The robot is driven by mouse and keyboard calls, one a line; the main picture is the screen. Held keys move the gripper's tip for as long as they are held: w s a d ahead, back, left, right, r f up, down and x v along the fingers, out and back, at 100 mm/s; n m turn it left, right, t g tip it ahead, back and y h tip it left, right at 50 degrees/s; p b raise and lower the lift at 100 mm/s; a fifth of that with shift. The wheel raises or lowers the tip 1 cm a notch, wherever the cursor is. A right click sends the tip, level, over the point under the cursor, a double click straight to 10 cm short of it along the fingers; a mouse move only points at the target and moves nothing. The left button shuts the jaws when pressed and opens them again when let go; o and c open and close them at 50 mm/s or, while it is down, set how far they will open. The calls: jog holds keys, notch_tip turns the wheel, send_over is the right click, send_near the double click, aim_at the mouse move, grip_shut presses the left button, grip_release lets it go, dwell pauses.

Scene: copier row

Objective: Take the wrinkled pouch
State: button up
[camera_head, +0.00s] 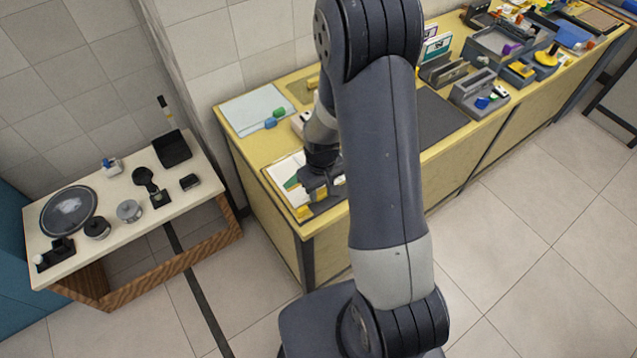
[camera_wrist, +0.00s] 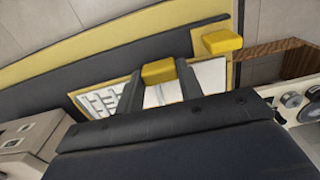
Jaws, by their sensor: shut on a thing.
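My gripper (camera_wrist: 158,86) reaches down over the near left end of the yellow counter. In the wrist view its two dark fingers stand either side of a small yellow thing (camera_wrist: 158,71) and are shut on it. Its wrinkles cannot be made out, so I cannot tell whether it is the wrinkled pouch. In the head view my gripper (camera_head: 321,188) is low at the counter's end, partly hidden by my own arm. A white printed sheet or board (camera_wrist: 208,76) with a tan edge lies beneath the fingers.
Another yellow block (camera_head: 303,212) sits at the counter's near corner; it also shows in the wrist view (camera_wrist: 222,42). A pale folder (camera_head: 255,108) and grey organisers (camera_head: 478,90) are farther along the yellow counter (camera_head: 236,128). A separate white-topped table (camera_head: 105,190) stands left, beyond a floor gap.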

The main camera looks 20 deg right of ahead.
notch_tip(320, 180, up, 13)
jog(key=p, duration=0.1)
dwell(0.7)
jog(key=shift+f, duration=0.15)
